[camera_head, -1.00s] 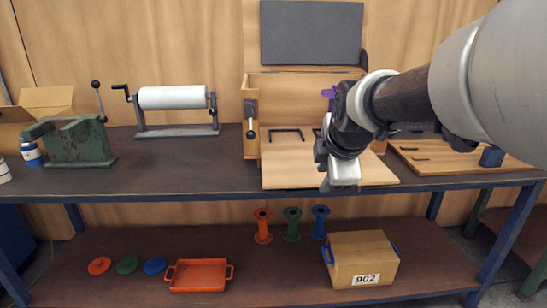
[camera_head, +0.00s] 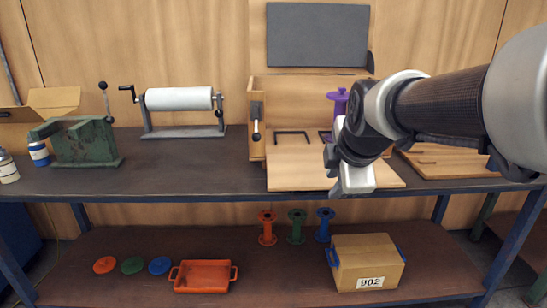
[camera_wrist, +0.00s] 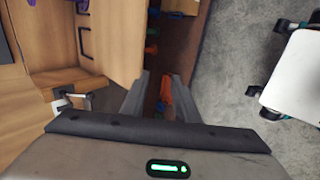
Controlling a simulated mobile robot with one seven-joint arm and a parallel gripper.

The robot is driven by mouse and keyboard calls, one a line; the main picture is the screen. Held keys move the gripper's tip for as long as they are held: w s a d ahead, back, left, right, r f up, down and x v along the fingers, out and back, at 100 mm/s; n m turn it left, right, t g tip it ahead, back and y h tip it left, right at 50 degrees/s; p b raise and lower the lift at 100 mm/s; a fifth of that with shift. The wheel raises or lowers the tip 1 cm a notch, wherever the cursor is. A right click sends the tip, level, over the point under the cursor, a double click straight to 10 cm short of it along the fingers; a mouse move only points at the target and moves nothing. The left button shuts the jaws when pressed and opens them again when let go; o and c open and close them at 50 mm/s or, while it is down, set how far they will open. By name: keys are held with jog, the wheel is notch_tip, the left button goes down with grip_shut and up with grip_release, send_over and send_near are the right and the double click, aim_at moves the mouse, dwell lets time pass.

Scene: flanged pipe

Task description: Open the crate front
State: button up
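The wooden crate (camera_head: 257,95) stands at the back of the bench with its grey-panelled lid (camera_head: 318,35) raised. Its front (camera_head: 290,179) is folded down and lies flat, or nearly flat, on the bench. It also shows in the wrist view (camera_wrist: 118,45). A lever latch (camera_head: 256,131) is on the crate's left front post; it shows in the wrist view (camera_wrist: 70,98) too. My gripper (camera_head: 335,190) is over the right part of the lowered front. In the wrist view its fingers (camera_wrist: 159,85) are apart with nothing between them. I cannot tell whether they touch the front.
A purple flanged pipe (camera_head: 338,103) shows inside the crate, partly behind my arm. A roll stand (camera_head: 180,100) and a green press (camera_head: 85,142) are to the left. A wooden board (camera_head: 445,163) lies to the right. The bench left of the crate front is clear.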

jog(key=p+v, duration=0.4)
jog(key=v, duration=1.3)
jog(key=shift+s+r, duration=0.15)
